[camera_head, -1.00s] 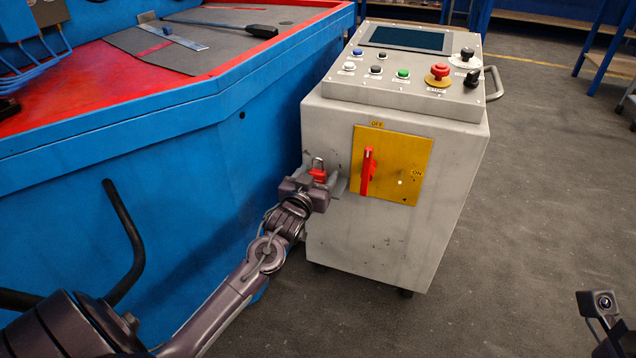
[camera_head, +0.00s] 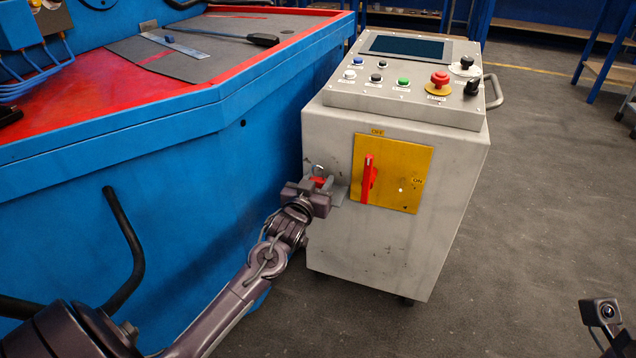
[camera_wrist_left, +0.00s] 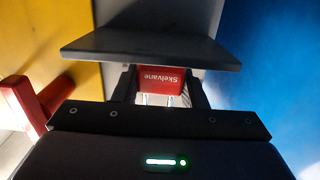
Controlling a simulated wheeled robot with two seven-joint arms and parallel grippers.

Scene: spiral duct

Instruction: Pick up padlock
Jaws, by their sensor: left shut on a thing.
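The red padlock (camera_head: 319,181) with its metal shackle is at the left side of the grey control cabinet's front, partly hidden by my left gripper. In the left wrist view the padlock (camera_wrist_left: 160,80) shows its red body with upside-down "Skelvane" lettering, between the two dark fingers. My left gripper (camera_head: 318,185) is shut on the padlock; it also shows in the left wrist view (camera_wrist_left: 162,88). A small grey ledge (camera_wrist_left: 150,48) lies right by the padlock. My right gripper's jaws are not visible.
The grey cabinet (camera_head: 400,250) carries a yellow plate (camera_head: 412,185) with a red switch handle (camera_head: 369,180) just right of the gripper. A blue workbench (camera_head: 200,190) stands close on the left. The floor at the right is open.

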